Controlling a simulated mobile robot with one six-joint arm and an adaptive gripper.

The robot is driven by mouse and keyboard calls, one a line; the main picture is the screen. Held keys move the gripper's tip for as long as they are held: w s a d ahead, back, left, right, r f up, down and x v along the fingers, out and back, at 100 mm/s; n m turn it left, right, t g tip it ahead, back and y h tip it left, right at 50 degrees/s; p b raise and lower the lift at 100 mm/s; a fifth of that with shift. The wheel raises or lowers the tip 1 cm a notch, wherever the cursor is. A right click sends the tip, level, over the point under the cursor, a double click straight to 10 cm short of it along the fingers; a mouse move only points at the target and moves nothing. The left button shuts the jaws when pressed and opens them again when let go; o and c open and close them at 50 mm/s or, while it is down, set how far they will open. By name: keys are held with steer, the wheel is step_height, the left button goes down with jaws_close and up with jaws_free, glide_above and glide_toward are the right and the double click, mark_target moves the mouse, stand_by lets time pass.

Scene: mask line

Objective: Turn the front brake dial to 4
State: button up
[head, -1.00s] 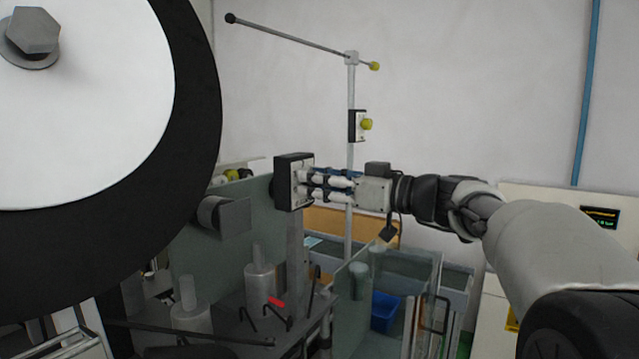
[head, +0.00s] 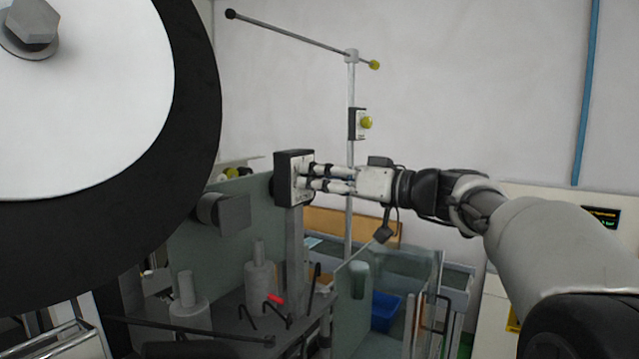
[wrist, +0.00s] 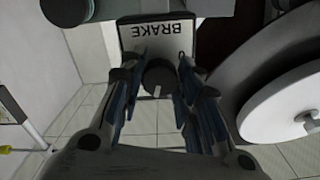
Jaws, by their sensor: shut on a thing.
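The brake box (head: 288,178) is a dark box with a light face on a grey post, in the middle of the head view. In the wrist view its light plate (wrist: 157,36) reads BRAKE, upside down. The dial (wrist: 159,77) below that word is a round black knob with a white pointer line pointing down in the picture. Other scale marks are mostly hidden by the fingers; a "0" shows at the right. My gripper (head: 306,178) reaches the box face from the right. Its fingers stand on both sides of the dial, shut on it. In the head view the dial is hidden.
A large white disc with a black rim (head: 90,100) fills the upper left. A thin pole (head: 351,200) with a crossbar stands behind my gripper. Grey cylinders (head: 261,285) and a dark bracket (head: 228,212) are near the post. A blue bin (head: 384,310) sits low behind.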

steer(key=m, duration=0.4)
steer(key=shift+m, duration=0.4)
steer(key=m+p, duration=0.1)
steer(key=m, duration=0.4)
steer(key=shift+r, duration=0.15)
steer(key=m+p, duration=0.3)
steer(key=m, duration=0.2)
steer(key=shift+r+m, duration=0.1)
steer(key=shift+m, duration=0.3)
steer(key=m+p, duration=0.3)
steer(key=m, duration=0.1)
steer(key=shift+m, duration=0.4)
steer(key=o, duration=1.1)
steer(key=shift+c, duration=0.2)
steer(key=shift+s+d, duration=0.1)
